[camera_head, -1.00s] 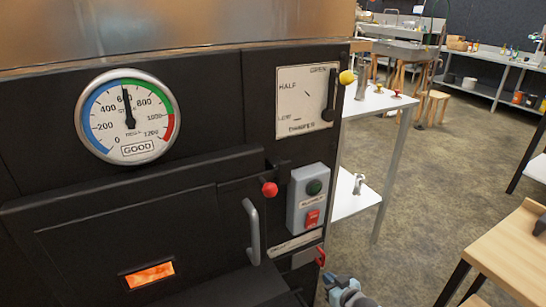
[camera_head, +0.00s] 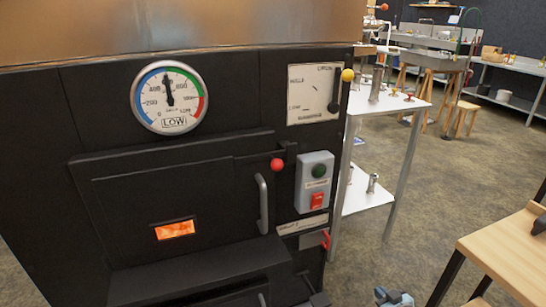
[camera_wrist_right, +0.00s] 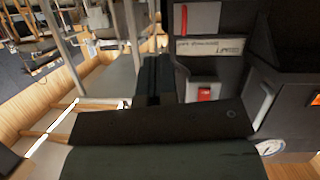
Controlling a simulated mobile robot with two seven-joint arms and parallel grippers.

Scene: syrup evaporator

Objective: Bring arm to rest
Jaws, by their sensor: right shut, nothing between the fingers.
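My right gripper (camera_head: 393,298) is at the bottom edge of the head view, cut off by the frame, in front of bare floor and right of the evaporator's front. In the right wrist view the gripper's dark fingers (camera_wrist_right: 154,78) are together with nothing held between them. The black evaporator front (camera_head: 225,225) is apart from the gripper. Its round gauge (camera_head: 168,97) shows LOW. Its firebox door (camera_head: 120,215) is shut, with an orange glow in the small window (camera_head: 175,230). My left gripper is not in view.
A grey switch box (camera_head: 314,181) with a green and a red button, a red-knobbed latch (camera_head: 277,165) and a yellow-knobbed damper lever (camera_head: 347,75) are on the front. A white shelf table (camera_head: 400,105) stands right of it. A wooden table (camera_head: 510,250) is at the right. Floor between is clear.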

